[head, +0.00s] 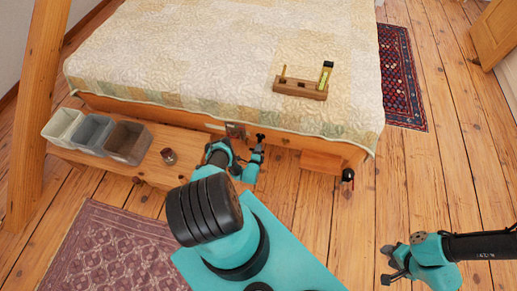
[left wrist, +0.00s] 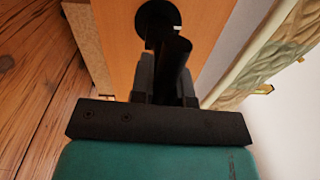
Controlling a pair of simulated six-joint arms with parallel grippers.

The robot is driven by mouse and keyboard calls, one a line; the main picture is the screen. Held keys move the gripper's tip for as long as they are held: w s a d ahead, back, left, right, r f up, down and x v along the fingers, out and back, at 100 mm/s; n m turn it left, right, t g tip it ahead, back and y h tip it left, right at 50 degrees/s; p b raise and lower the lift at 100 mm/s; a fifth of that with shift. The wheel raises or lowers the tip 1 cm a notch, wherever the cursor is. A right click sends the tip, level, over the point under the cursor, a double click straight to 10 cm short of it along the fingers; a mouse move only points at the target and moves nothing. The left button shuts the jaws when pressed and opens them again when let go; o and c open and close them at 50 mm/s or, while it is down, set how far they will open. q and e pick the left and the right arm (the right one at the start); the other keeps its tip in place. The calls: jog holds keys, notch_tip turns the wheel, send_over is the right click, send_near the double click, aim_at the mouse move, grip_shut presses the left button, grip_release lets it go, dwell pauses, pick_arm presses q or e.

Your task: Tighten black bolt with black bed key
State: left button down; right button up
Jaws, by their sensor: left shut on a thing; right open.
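My left gripper (left wrist: 167,88) is shut on the black bed key (left wrist: 174,58) in the left wrist view. The key is a dark cylinder pointing toward a round black piece (left wrist: 157,14) on the wooden bed rail (left wrist: 195,25), which looks like the black bolt. The key overlaps the bolt here; I cannot tell whether they touch. In the head view my left gripper (head: 259,142) is at the front rail of the bed, below the quilt edge, and key and bolt are too small to separate. My right gripper (head: 391,264) is open and empty above the floor at the lower right.
A wooden rack (head: 300,90) with a yellow-and-black tool (head: 325,75) stands on the quilt (head: 180,60). A low bench (head: 145,166) at left carries bins (head: 128,142) and a small brown jar (head: 169,156). A black item (head: 347,175) is at the bed's right corner.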

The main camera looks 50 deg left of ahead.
pick_arm(q)
jog(key=shift+s+d, duration=0.1)
jog(key=shift+d, duration=0.1)
jog(key=v, duration=0.8)
jog(key=shift+s, duration=0.35)
dwell(1.4)
jog(key=shift+r, duration=0.15)
